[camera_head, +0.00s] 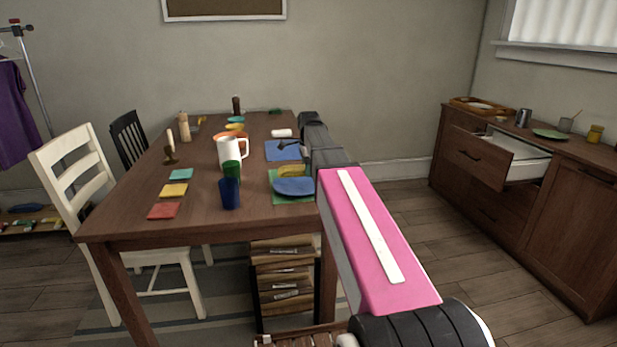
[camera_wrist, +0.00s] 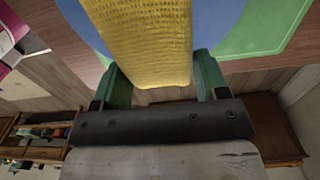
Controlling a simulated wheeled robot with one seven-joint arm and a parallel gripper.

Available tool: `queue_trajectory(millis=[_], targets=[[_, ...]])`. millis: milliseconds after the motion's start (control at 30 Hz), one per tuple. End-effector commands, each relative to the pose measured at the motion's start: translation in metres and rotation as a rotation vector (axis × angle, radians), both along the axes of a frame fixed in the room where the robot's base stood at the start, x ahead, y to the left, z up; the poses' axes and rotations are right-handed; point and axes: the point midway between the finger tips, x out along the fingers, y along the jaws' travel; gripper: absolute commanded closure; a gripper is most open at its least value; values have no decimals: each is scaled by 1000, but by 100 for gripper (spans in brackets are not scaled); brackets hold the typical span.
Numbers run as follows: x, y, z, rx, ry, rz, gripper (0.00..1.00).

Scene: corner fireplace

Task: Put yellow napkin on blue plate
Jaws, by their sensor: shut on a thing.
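The yellow napkin (camera_wrist: 145,45) is between the two green fingers of my gripper (camera_wrist: 162,75), which is shut on it. In the wrist view it lies over the blue plate (camera_wrist: 222,22), and I cannot tell whether they touch. In the head view a yellow patch, the napkin (camera_head: 290,171), shows at the far side of the blue plate (camera_head: 295,187). The plate sits on a green mat (camera_head: 283,199) near the table's right edge. My arm hides part of that area, and the fingertips are not clear in the head view.
The table (camera_head: 125,222) also holds a blue cup (camera_head: 229,193), a green cup (camera_head: 232,170), a white pitcher (camera_head: 232,149) and a blue mat (camera_head: 275,152). Teal, yellow and red squares (camera_head: 174,190) lie at left. A drawer (camera_head: 480,155) stands open in the right cabinet.

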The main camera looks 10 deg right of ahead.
Motion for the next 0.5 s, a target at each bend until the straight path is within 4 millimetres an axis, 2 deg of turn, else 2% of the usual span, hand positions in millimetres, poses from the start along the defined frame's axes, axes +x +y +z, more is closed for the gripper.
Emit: queue_trajectory(millis=[300,500], targets=[[-1,0,-37,0,2,0,56],[-1,0,-37,0,1,0,56]])
